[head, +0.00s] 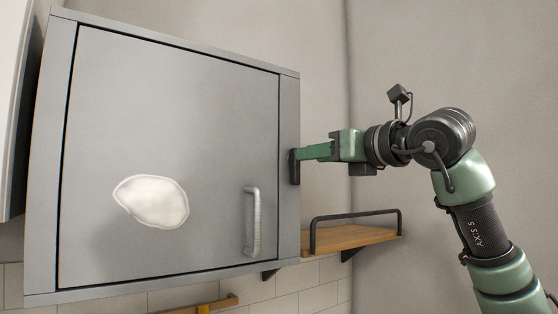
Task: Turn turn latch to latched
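A grey wall cabinet (180,70) fills the left half of the head view, and its door looks closed. The door has a pale vertical handle (254,222) at its lower right and a white irregular patch (152,200). My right gripper (302,154) reaches in from the right to the cabinet's right edge. A dark upright piece (294,167) shows at its tip against the cabinet frame; I cannot tell whether it is the turn latch or part of the gripper. The fingers are seen side-on, so their opening is unclear. My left gripper is out of view.
A wooden shelf (345,241) with a black rail is on the wall below my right gripper. A wooden piece (215,304) shows under the cabinet. A white panel (14,90) stands at the left edge. The wall behind my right arm is bare.

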